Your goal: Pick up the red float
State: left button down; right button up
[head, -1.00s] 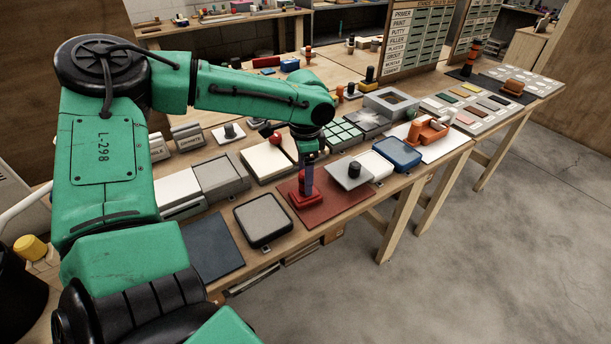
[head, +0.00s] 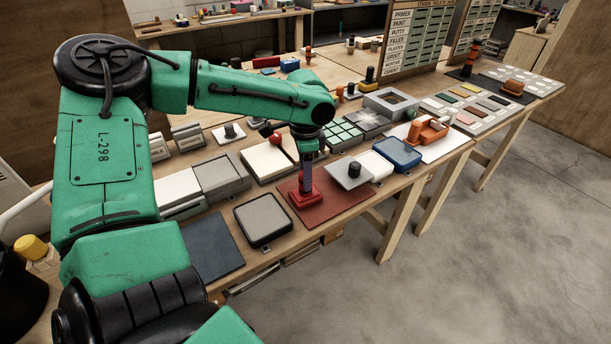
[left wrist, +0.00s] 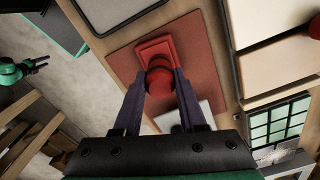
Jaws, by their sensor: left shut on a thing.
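The red float (head: 307,196) has a square base and an upright handle. It stands on the dark red mat (head: 345,193) on the workbench; I cannot tell whether its base is touching the mat or just above it. My left gripper (head: 308,170) comes down from above, its dark fingers shut on the handle. In the left wrist view the red float (left wrist: 158,48) is between the two fingers (left wrist: 160,82), and its rounded handle top faces the camera. My right gripper (left wrist: 42,63) shows small at the left of that view, its fingers apart and empty.
A grey pad in a dark frame (head: 263,219) lies left of the mat. A cream block (head: 266,161) and green tiles (head: 343,134) lie behind.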

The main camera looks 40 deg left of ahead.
pick_arm(q)
jog(key=shift+r, duration=0.1)
dwell(0.7)
jog(key=shift+r, duration=0.4)
notch_tip(320, 180, up, 17)
jog(key=p, duration=0.1)
jog(key=shift+p, duration=0.4)
jog(key=c, duration=1)
grip_release()
grip_shut()
